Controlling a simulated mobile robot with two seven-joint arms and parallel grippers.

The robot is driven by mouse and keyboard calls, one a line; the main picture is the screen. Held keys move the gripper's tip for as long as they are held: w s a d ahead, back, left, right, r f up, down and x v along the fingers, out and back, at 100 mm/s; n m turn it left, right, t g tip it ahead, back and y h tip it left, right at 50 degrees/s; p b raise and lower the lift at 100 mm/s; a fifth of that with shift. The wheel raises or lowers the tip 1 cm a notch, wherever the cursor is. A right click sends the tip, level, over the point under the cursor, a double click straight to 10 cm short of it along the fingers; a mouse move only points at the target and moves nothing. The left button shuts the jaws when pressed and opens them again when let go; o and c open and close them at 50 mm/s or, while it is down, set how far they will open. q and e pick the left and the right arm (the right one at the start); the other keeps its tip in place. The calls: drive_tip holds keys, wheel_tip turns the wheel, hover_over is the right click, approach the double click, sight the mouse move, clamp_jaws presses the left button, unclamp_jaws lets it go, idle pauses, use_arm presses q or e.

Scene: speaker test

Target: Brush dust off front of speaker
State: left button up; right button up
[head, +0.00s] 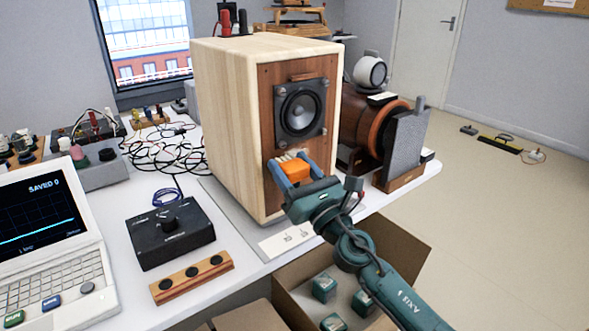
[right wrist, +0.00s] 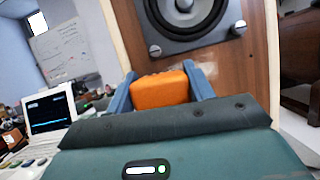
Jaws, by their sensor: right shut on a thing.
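The speaker (head: 228,125) is a tall pale-wood box with a reddish-brown front panel, upright on the table. A round driver (head: 301,110) in a dark square frame is on its front; it also shows in the right wrist view (right wrist: 186,8). My right gripper (head: 294,170) is shut on an orange brush (head: 297,173) with pale bristles, in front of the panel just below the driver. The brush sits between the blue fingers in the right wrist view (right wrist: 162,90). I cannot tell whether the bristles touch the panel. My left gripper is not in view.
A black knob box (head: 171,232), a wooden strip with black discs (head: 192,277) and a laptop (head: 45,235) are left of the speaker. A brown cylinder device (head: 362,118) stands close on its right. An open carton (head: 400,240) is below the table edge.

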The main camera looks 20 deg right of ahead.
drive_tip(key=shift+w+a, duration=0.1)
drive_tip(key=shift+w, duration=0.15)
drive_tip(key=shift+w+d+b, duration=0.2)
drive_tip(key=shift+d+b, duration=0.15)
drive_tip(key=shift+d, duration=0.4)
drive_tip(key=shift+w+d+b, duration=0.2)
drive_tip(key=shift+d+b, duration=0.1)
drive_tip(key=shift+d, duration=0.45)
drive_tip(key=shift+w+d, duration=0.15)
drive_tip(key=shift+d, duration=0.15)
drive_tip(key=shift+w+d+b, duration=0.3)
drive_tip(key=shift+d+b, duration=0.15)
drive_tip(key=shift+d, duration=0.25)
drive_tip(key=shift+w+d+b, duration=0.3)
drive_tip(key=shift+d+b, duration=0.1)
drive_tip(key=shift+d, duration=0.6)
drive_tip(key=shift+a, duration=0.1)
